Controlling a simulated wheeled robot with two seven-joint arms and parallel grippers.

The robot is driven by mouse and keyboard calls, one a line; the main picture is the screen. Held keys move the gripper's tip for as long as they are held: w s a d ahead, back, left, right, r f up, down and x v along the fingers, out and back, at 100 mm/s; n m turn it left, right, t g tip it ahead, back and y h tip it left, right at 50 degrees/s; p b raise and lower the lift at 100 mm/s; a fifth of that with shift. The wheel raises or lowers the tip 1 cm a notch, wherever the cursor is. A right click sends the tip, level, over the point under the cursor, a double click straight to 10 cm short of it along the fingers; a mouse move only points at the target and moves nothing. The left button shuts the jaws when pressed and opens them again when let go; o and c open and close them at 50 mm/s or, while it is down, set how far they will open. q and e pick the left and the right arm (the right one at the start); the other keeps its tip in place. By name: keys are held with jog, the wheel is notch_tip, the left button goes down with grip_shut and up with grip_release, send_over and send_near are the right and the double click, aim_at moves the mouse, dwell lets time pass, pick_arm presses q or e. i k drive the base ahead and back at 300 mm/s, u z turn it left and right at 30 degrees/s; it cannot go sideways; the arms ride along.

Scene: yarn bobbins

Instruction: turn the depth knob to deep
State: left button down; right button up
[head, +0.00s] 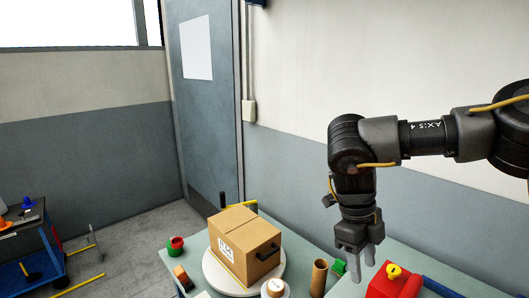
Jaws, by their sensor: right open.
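A red box-shaped device (384,284) stands on the table at the lower right, cut off by the bottom edge. A yellow knob (394,271) sits on its top; I take it for the depth knob, but I cannot read any marking or its setting. My right gripper (361,265) points down above the table, just left of the device. It is open, with nothing between its fingers, and it looks apart from the knob. My left gripper is out of view.
A cardboard box (243,244) sits on a white round plate (217,277). A brown tube (319,277), a small pale bobbin (274,287) and a green piece (340,267) stand near my right gripper. A blue part (440,288) lies right of the device.

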aim_at(395, 270)
jog(key=k, duration=1.5)
